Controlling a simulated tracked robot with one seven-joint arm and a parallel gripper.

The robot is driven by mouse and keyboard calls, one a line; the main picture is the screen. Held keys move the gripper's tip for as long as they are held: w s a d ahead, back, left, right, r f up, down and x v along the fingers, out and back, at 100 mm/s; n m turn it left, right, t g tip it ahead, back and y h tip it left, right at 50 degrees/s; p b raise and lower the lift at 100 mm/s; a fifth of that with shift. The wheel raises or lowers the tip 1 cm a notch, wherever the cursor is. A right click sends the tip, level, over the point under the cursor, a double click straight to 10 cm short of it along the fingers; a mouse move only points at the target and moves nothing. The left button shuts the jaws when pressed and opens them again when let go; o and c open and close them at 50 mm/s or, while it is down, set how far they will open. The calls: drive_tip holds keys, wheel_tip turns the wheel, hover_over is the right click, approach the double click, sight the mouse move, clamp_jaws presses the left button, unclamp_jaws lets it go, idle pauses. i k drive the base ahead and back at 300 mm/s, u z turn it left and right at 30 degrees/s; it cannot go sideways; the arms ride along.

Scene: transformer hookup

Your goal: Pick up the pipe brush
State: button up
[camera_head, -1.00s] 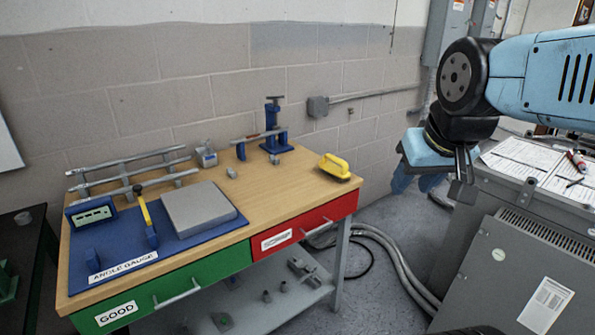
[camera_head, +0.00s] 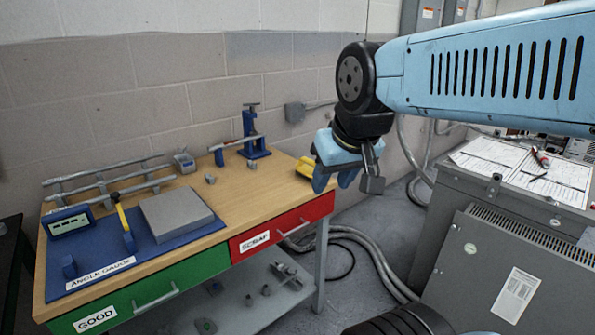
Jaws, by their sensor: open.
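A yellow brush with a raised handle (camera_head: 304,169), which looks like the pipe brush, lies at the right end of the wooden workbench top (camera_head: 262,189). Its right part is hidden behind my gripper. My gripper (camera_head: 333,182) hangs from the blue arm with its fingers pointing down, open and with nothing seen between them. In the picture it overlaps the brush and the bench's right edge. I cannot tell how far above or in front of the brush it is.
A blue angle gauge board (camera_head: 150,250) with a grey block (camera_head: 176,213) covers the bench's left part. Pipes on a rack (camera_head: 105,184) and a blue stand (camera_head: 254,137) are behind. A grey cabinet with papers (camera_head: 500,160) stands right. Cables (camera_head: 372,256) lie on the floor.

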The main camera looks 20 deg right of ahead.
sight(305, 170)
drive_tip(key=u, duration=0.05)
drive_tip(key=i, duration=1)
drive_tip(key=z, duration=0.1)
